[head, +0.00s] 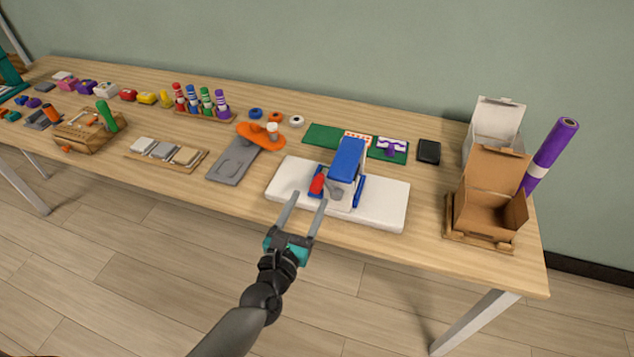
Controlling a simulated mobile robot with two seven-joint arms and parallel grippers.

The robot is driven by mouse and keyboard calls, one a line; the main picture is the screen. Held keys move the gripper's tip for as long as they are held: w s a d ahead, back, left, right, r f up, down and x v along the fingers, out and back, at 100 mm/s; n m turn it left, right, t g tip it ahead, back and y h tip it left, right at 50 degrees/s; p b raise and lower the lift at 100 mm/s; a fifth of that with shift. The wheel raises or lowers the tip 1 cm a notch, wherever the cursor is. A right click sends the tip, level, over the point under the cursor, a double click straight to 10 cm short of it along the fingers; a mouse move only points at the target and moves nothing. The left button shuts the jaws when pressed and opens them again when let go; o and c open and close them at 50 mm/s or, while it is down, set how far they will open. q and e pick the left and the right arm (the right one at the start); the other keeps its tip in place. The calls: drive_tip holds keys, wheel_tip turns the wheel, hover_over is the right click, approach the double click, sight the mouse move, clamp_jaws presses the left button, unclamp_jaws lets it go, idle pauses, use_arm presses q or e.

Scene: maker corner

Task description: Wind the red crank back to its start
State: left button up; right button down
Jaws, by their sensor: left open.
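The red crank handle (317,184) is on the near left side of a blue upright block (347,160), joined to it by a grey arm (335,190). The block stands on a white base plate (385,205) near the table's front edge. My left gripper (308,202) is open, its two grey fingers pointing at the crank from the front, with the tips just short of the red handle. Nothing shows between the fingers. I cannot tell whether a fingertip touches the base plate. My right gripper is not in view.
A grey plate with an orange piece (258,135) lies left of the base. A green board (322,135) and a black box (428,151) lie behind. An open cardboard box (492,195) and a purple roll (550,155) stand right. Bare table (425,195) lies between base and box.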

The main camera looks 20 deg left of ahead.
sight(314, 190)
use_arm(q)
drive_tip(key=shift+w+d, duration=0.15)
drive_tip(key=shift+w, duration=3.05)
clamp_jaws()
drive_tip(key=shift+f, duration=0.1)
